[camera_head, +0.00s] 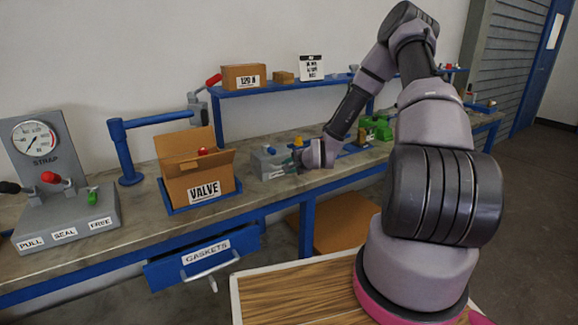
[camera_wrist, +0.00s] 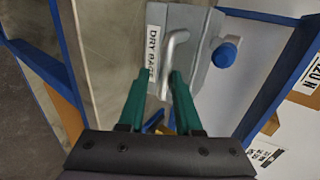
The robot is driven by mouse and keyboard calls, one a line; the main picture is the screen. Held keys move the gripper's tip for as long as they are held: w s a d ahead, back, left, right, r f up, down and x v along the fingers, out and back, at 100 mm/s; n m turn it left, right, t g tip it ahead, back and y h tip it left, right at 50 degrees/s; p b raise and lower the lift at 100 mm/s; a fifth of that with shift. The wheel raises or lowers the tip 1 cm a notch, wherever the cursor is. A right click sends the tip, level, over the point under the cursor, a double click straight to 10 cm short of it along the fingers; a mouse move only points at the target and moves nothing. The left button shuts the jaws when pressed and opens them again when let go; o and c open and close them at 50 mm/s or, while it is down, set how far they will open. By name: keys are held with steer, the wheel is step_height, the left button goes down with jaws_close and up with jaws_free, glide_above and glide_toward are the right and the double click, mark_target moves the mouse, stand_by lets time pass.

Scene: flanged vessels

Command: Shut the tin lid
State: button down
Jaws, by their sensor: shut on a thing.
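The grey tin (camera_head: 262,166) stands on the bench, right of the cardboard box, partly hidden by my gripper. In the wrist view a grey metal panel (camera_wrist: 190,22) carries a label reading "DRY BAGS", cut off in part, a bent grey handle (camera_wrist: 174,42) and a blue knob (camera_wrist: 225,55). My gripper (camera_wrist: 158,82) has its green fingers on either side of the handle's lower end and is shut on it. In the head view my gripper (camera_head: 293,164) is low over the bench at the tin's right side. I cannot tell how far the lid stands open.
An open cardboard box marked VALVE (camera_head: 200,178) stands left of the tin. A gauge stand (camera_head: 50,190) is at the far left. The GASKETS drawer (camera_head: 203,259) sticks out below the bench. Green parts (camera_head: 378,130) lie right of my gripper. A blue shelf (camera_head: 290,86) runs behind.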

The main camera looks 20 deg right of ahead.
steer(key=shift+s+d+f, duration=0.2)
steer(key=shift+s+f, duration=0.4)
steer(key=shift+f, duration=0.3)
steer(key=c, duration=0.9)
jaws_free()
steer(key=shift+o, duration=0.5)
steer(key=shift+w+f+g, duration=0.1)
steer(key=shift+g, duration=0.2)
steer(key=shift+r, duration=0.2)
steer(key=shift+s+d+r, duration=0.15)
steer(key=shift+s, duration=0.05)
steer(key=v, duration=1)
